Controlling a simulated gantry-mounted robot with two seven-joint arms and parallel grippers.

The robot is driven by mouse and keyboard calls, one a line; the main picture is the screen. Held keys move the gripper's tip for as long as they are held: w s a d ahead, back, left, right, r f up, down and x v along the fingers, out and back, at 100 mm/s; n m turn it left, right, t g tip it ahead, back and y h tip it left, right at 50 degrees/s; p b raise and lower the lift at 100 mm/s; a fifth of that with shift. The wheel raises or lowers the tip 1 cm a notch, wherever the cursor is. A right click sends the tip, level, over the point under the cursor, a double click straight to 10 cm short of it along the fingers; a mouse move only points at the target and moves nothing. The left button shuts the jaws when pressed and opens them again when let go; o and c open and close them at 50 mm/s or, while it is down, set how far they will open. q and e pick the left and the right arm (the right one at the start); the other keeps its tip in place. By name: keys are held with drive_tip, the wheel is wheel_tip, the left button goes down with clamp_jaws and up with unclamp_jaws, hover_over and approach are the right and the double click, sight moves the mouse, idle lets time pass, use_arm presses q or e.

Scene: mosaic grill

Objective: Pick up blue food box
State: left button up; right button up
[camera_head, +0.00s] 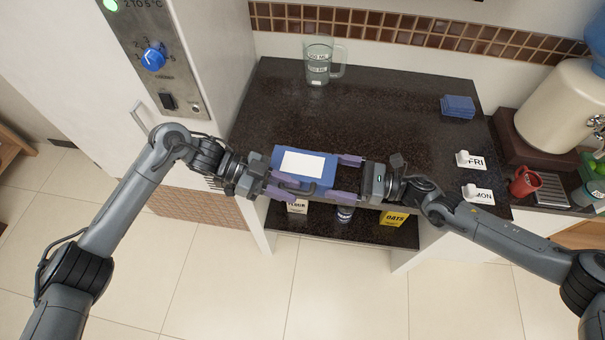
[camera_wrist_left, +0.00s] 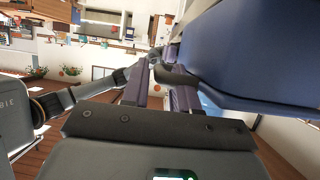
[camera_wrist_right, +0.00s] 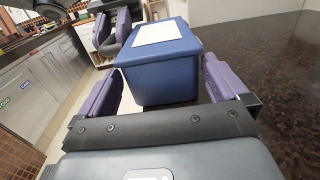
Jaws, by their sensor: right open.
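The blue food box (camera_head: 318,178) with a white label on its top is at the counter's front edge; it also shows in the right wrist view (camera_wrist_right: 160,78). My left gripper (camera_head: 291,185) is at the box's front side, by a dark handle. In the left wrist view its fingers (camera_wrist_left: 160,72) are partly closed, with the dark handle at their tips; whether they grip it is unclear. The box's blue side (camera_wrist_left: 265,50) fills the right there. My right gripper (camera_head: 345,177) is open at the box's right end, its fingers (camera_wrist_right: 165,85) spread to either side of it.
A glass measuring jug (camera_head: 318,62) stands at the back of the dark counter (camera_head: 400,110). Flour (camera_head: 297,206) and oats (camera_head: 393,218) packages stand on the shelf below.

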use_arm(q)
drive_tip(key=shift+c, duration=0.4)
use_arm(e)
drive_tip(key=shift+c, duration=0.5)
use_arm(q)
clamp_jaws()
use_arm(e)
drive_tip(key=c, duration=0.8)
drive_tip(key=shift+c, duration=0.2)
use_arm(q)
drive_tip(key=shift+r, duration=0.1)
use_arm(e)
drive_tip(key=shift+r, duration=0.1)
use_arm(q)
wheel_tip(320, 180, up, 5)
drive_tip(key=p, duration=0.5)
use_arm(e)
wheel_tip(320, 180, up, 5)
drive_tip(key=shift+f, duration=0.1)
